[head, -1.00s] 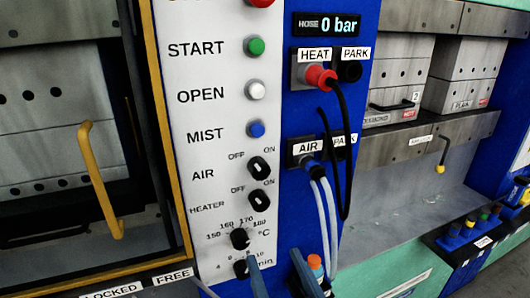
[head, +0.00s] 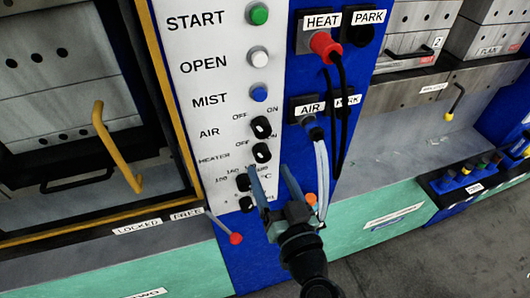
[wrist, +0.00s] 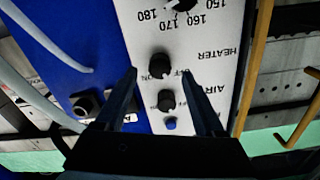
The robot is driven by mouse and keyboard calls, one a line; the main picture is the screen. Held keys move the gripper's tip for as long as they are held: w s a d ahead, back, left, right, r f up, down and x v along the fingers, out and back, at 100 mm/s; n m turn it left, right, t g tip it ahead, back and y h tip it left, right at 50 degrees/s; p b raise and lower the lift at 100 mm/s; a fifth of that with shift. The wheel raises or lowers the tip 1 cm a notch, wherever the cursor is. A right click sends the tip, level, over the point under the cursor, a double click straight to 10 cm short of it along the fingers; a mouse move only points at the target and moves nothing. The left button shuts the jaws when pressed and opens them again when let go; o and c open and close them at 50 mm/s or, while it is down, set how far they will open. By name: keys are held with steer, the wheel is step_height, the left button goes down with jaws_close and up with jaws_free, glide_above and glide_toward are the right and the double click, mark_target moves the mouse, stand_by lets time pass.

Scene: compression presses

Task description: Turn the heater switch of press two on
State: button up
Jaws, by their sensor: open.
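The heater switch (head: 261,153) is a black rotary knob on the white control panel (head: 205,100), beside the HEATER label and just below the air switch (head: 261,127). I cannot tell for sure which way its pointer is set. My gripper (head: 268,170) is open, its fingers pointing up at the panel just below and in front of the switch. In the wrist view the heater switch (wrist: 159,66) shows between the two fingertips (wrist: 160,73), with a gap on either side. The air switch (wrist: 166,100) lies further down between the fingers. Contact is not visible.
A temperature dial (head: 243,182) sits just under the heater switch, partly behind a finger. Right of the panel, a red HEAT plug (head: 325,44) with a black cable and a pale air hose (head: 321,170) hang close. A yellow handle (head: 115,145) is at left.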

mark_target(264, 160)
steer(key=shift+p+x, duration=0.45)
steer(key=shift+x, duration=1.6)
jaws_close()
